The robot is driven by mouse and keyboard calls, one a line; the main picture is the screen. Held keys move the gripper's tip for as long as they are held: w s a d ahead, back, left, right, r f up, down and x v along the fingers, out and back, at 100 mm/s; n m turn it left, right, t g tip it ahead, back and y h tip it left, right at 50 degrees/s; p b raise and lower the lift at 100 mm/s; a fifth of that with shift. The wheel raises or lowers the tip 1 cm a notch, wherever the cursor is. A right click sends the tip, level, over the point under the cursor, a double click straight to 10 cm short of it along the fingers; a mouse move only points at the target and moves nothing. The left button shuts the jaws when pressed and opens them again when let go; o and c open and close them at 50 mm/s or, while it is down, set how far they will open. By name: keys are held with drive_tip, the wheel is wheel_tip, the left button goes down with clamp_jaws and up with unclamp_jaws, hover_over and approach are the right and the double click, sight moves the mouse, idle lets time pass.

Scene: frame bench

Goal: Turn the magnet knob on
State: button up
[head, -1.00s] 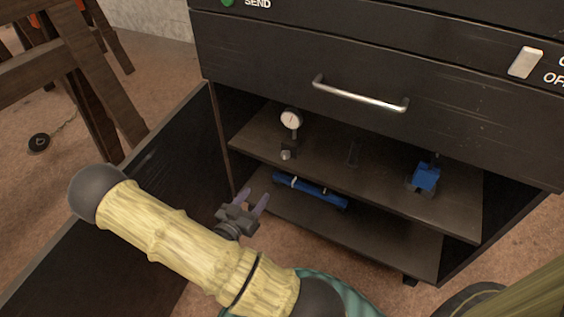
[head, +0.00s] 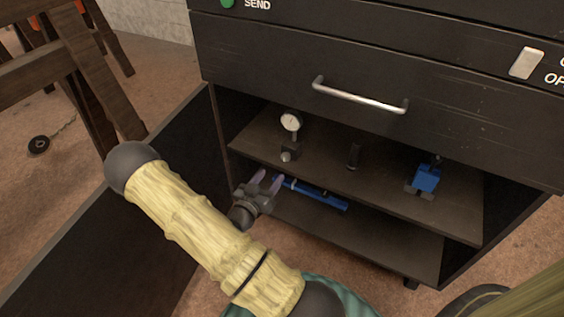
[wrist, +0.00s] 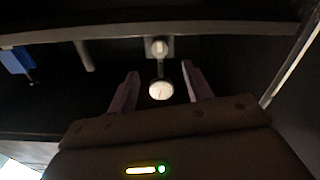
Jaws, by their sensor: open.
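The dial gauge (head: 290,121) with its white face stands on a small dark magnetic base (head: 291,145) on the upper shelf, near its left end. A light round knob (head: 286,156) shows on the base's front. In the wrist view the knob (wrist: 159,47) is on the base above the dial gauge (wrist: 160,90), so that view looks upside down. My gripper (head: 268,179) is open and empty, below and left of the base, by the shelf edges. In the wrist view its two fingers (wrist: 160,72) appear on either side of the dial, apart from the knob.
The upper shelf (head: 385,185) also holds a small dark upright object (head: 353,156) and a blue vise (head: 427,179). A blue tool (head: 318,195) lies on the lower shelf. An open cabinet door (head: 160,200) stands at left. A drawer with a metal handle (head: 360,96) is above.

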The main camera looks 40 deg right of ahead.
sight(284, 158)
drive_tip(key=x, duration=0.8)
drive_tip(key=shift+w+d, duration=0.1)
drive_tip(key=shift+d, duration=0.25)
drive_tip(key=c, duration=1)
